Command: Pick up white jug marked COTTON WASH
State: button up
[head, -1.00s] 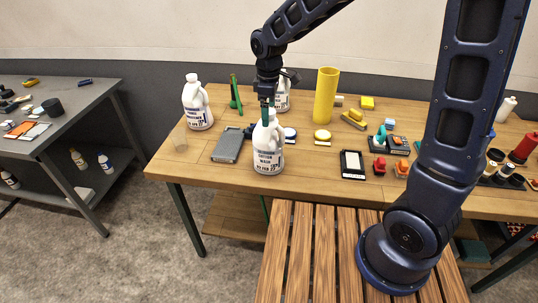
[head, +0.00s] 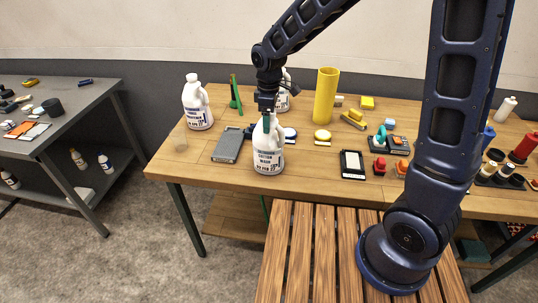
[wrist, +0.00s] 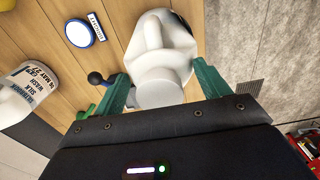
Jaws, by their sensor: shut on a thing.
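The white jug marked COTTON WASH (head: 268,157) stands upright near the front edge of the wooden table. My gripper (head: 267,121) reaches down on it from above and is shut on its top. In the wrist view, the green fingers of my gripper (wrist: 160,88) lie on either side of the jug's neck and cap, and the white jug (wrist: 163,50) fills the space between and beyond them. The jug's base appears to rest on the tabletop. Its cap is partly hidden by the fingers in the head view.
Another white jug (head: 197,104) stands to the left, and a third (head: 283,98) is partly hidden behind my arm. A grey flat tool (head: 228,146) lies left of the held jug.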

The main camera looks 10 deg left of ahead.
jog(key=shift+r, duration=0.1)
jog(key=shift+c, duration=0.8)
